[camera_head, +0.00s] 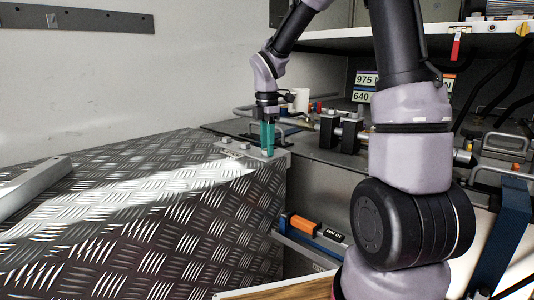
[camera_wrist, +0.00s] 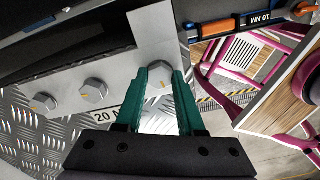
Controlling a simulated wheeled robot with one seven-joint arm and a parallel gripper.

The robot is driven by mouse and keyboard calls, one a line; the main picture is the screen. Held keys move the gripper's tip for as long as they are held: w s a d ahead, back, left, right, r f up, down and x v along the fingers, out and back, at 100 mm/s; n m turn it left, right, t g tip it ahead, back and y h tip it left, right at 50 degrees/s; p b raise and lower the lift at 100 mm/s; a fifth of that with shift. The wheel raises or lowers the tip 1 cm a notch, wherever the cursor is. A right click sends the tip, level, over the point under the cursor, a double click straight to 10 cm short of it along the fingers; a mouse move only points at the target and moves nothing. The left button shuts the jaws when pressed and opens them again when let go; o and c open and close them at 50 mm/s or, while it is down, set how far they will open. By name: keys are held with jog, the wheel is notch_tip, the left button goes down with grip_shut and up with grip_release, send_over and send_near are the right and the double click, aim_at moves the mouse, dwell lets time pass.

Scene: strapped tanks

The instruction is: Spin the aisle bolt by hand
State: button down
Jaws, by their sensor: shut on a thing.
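The bolt is seated on a flat grey plate (camera_wrist: 65,82). Two more bolts sit in a row to its left, the middle bolt (camera_wrist: 95,90) and the far bolt (camera_wrist: 42,103), each with an orange mark. The fingers partly hide the gripped bolt.
The tread-plate box top (camera_head: 120,190) is broad, with a metal bar (camera_head: 35,185) at its left. A torque tool with an orange part (camera_head: 304,225) lies on a ledge below the box edge. Pipes and black clamps (camera_head: 340,132) stand right of my gripper.

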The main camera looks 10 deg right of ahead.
jog(key=shift+w+n, duration=0.1)
jog(key=shift+n, duration=0.9)
jog(key=shift+n, duration=0.5)
jog(key=shift+c, duration=2.2)
grip_release()
jog(key=shift+r, duration=4)
